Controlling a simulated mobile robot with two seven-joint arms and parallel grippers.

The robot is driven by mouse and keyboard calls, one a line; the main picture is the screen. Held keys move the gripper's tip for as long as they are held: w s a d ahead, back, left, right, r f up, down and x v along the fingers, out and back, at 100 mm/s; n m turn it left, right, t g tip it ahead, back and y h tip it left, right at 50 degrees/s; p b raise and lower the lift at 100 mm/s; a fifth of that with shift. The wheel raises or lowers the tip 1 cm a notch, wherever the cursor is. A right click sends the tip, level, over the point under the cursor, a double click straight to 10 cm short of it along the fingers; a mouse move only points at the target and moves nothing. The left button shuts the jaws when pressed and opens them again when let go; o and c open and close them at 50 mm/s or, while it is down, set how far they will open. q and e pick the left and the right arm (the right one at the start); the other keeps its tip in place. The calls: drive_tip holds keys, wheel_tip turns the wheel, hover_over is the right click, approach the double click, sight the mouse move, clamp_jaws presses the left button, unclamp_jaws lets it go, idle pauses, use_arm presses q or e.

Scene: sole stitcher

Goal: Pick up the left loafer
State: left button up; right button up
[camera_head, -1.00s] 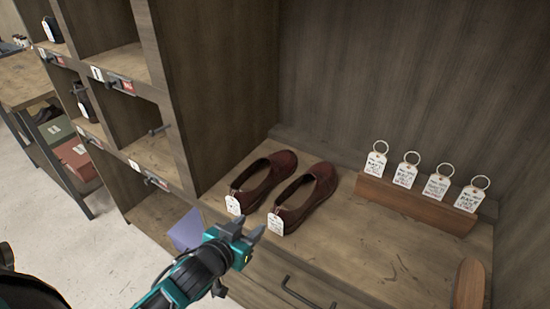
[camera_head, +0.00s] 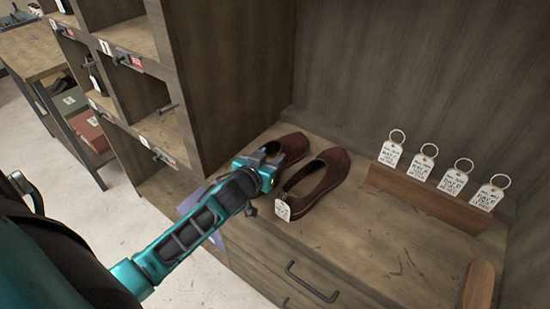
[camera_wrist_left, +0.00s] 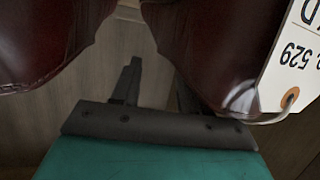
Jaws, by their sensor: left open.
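The left loafer (camera_head: 293,144), dark red leather, stands on the wooden shelf board. My left gripper (camera_head: 268,160) is at its heel end and hides that part and its tag. The gripper is open; contact cannot be told. The right loafer (camera_head: 318,182), with a white tag (camera_head: 287,207) at its heel, stands beside it, apart from the gripper. In the left wrist view the open fingers (camera_wrist_left: 157,88) point between two dark red shoe surfaces, the one on the right bearing a tag (camera_wrist_left: 295,55). My right gripper is not in view.
A wooden rack (camera_head: 425,199) with several key-ring tags stands to the right. A drawer handle (camera_head: 310,283) is below the shelf edge. Cubbyholes with pegs (camera_head: 167,109) and a partition wall (camera_head: 225,70) rise on the left.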

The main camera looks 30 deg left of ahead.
sight(282, 148)
use_arm(q)
drive_tip(key=shift+x, duration=2.6)
clamp_jaws()
drive_tip(key=shift+s+f, duration=0.1)
